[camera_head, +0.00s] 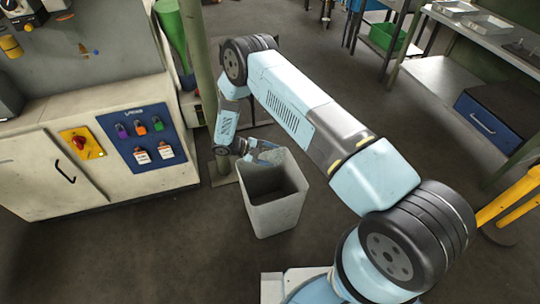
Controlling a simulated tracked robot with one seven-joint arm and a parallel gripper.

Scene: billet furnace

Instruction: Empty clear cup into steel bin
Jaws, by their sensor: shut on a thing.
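The steel bin (276,216) is a grey, open-topped square bin standing on the floor in the middle of the view. Its inside looks dark, and I cannot make out any contents. My gripper (264,153) is at the bin's back rim, with its fingers pointing right over the opening. It is shut on the clear cup (272,156), which is small, see-through and hard to make out against the rim. The cup's exact tilt and whether anything is in it cannot be told.
A pale cabinet (40,180) with a blue lock panel (143,138) stands at the left. A green post (200,70) rises behind the bin. A workbench (465,95) with a blue drawer box (490,122) is at the right. Yellow rails (510,200) stand at the right edge. Floor left of the bin is clear.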

